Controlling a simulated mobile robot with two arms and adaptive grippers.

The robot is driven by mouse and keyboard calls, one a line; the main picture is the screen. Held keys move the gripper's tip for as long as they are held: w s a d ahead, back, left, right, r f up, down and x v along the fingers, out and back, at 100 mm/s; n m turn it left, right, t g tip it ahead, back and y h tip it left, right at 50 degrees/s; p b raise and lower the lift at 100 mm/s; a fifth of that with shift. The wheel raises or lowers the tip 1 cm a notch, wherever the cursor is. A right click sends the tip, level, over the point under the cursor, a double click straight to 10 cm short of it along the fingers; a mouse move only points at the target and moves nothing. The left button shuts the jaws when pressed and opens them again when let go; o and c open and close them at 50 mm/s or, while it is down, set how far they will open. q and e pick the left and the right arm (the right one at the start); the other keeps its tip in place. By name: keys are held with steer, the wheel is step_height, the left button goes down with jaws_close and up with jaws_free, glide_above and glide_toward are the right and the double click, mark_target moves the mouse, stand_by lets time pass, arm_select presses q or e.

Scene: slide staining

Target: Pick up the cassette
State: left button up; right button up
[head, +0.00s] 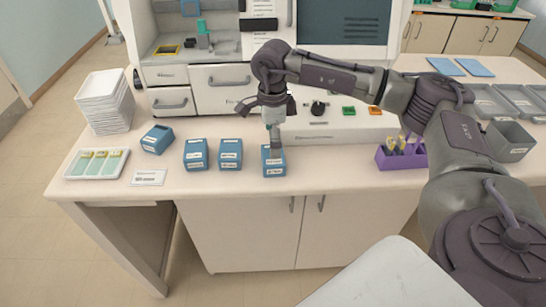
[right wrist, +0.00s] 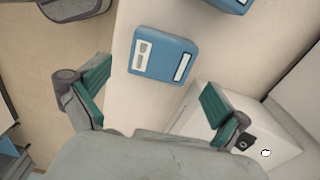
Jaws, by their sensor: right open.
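The likely cassette is a blue box-like block (head: 273,168) with white labels, at the right end of a group of similar blue blocks on the bench. I cannot tell for certain which thing is the cassette. My right gripper (head: 274,146) hangs over this block in the head view and hides part of it. In the right wrist view a blue block (right wrist: 163,55) lies ahead of the open right gripper (right wrist: 156,76), between the lines of its two green-padded fingers. The fingers look apart from it and hold nothing. My left gripper is in neither view.
More blue blocks (head: 229,153) (head: 195,154) (head: 157,139) stand to the left. A purple rack (head: 402,160) stands right. A white machine (head: 222,78) stands behind.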

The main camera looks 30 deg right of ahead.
steer(key=shift+f, duration=0.65)
steer(key=shift+f+p, duration=0.3)
steer(key=shift+p, duration=0.1)
step_height(320, 180, down, 4)
steer(key=shift+r+p, duration=0.15)
steer(key=shift+p, duration=0.7)
steer(key=shift+w+f, duration=0.1)
steer(key=shift+f, duration=0.4)
steer(key=c, duration=1)
steer(key=shift+c, duration=0.4)
steer(key=shift+r, duration=0.15)
